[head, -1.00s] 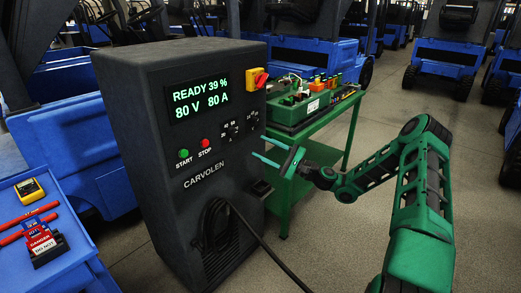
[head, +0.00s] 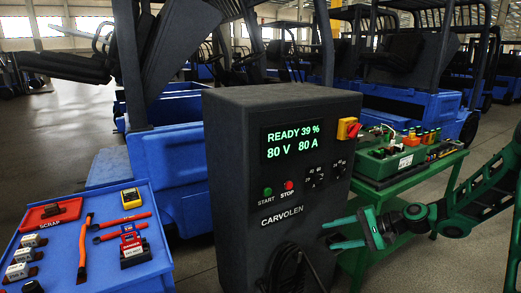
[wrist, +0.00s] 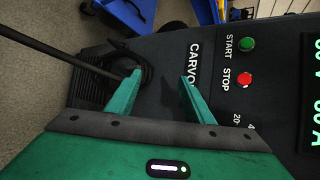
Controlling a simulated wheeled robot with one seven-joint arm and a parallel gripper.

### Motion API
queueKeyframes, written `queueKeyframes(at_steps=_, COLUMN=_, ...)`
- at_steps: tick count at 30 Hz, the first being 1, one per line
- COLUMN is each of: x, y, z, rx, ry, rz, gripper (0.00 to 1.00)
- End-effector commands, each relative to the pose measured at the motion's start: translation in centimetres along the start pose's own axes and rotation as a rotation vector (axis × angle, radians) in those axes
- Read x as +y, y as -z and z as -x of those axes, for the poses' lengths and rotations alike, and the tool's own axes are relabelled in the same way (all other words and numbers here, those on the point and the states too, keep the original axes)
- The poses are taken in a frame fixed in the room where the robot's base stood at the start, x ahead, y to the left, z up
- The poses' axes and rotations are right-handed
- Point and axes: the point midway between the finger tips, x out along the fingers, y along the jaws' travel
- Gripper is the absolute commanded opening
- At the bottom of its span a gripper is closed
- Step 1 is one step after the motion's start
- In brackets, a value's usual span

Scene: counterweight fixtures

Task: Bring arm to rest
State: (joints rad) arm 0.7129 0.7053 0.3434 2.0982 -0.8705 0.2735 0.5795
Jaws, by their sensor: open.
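My gripper (head: 345,233) is green, open and empty. In the head view it is at the right, in front of the lower right part of the dark charger cabinet (head: 231,186). In the wrist view the two fingers of my gripper (wrist: 155,98) stand apart, with the charger front (wrist: 160,65) behind them. The charger's screen (head: 291,142) reads READY 39 %, 80 V, 80 A. The green START button (head: 267,191) and red STOP button (head: 289,185) are on its front. I cannot tell the gap between fingers and charger.
A coiled black cable (head: 284,262) hangs on the charger front. A green cart (head: 399,181) with tools stands right of it. A blue table (head: 63,268) with a yellow meter (head: 131,198) and a red SCRAP tray (head: 50,213) is at the left. Blue forklifts (head: 178,160) stand behind.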

Motion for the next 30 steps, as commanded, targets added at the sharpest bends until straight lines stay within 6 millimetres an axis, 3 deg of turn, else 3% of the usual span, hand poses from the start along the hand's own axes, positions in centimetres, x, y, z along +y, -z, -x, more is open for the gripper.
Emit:
queueKeyframes(at_steps=8, x=3.8, y=-3.4, z=5.0, rx=0.06, ry=-0.351, rz=0.154, gripper=0.47)
queueKeyframes(at_steps=17, x=6.5, y=-7.6, z=13.4, rx=0.132, ry=-0.659, rz=0.244, gripper=0.47)
queueKeyframes(at_steps=30, x=9.4, y=-17.3, z=25.9, rx=0.223, ry=-0.944, rz=0.242, gripper=0.47)
